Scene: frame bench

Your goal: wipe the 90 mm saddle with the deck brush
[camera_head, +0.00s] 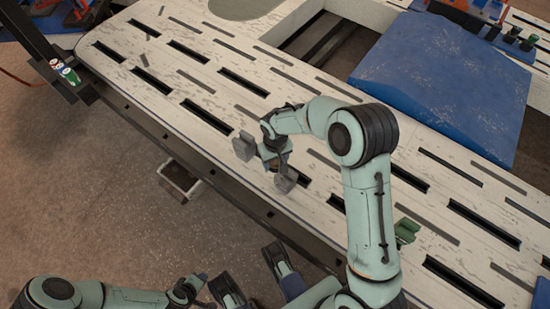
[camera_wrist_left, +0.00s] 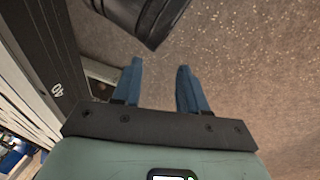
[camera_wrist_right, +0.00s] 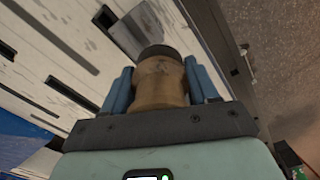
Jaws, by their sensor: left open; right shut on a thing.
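My right gripper (camera_wrist_right: 160,90) is shut on a tan, round-bodied piece with a dark end, which I take for the deck brush (camera_wrist_right: 158,82). In the head view the right gripper (camera_head: 270,163) is over the pale slotted bench, near its front edge, with grey blocks on either side. The brush is mostly hidden there. I cannot pick out the 90 mm saddle for sure. A small green piece (camera_head: 406,231) sits at the bench beside my right forearm. My left gripper (camera_wrist_left: 157,88) is open and empty above the floor, in front of the bench.
The bench (camera_head: 190,58) runs diagonally, with several dark slots in its top. A blue pad (camera_head: 440,80) covers part of its far right side. Small cans (camera_head: 70,76) stand on a dark rail at left. The floor (camera_head: 110,180) at lower left is mostly free.

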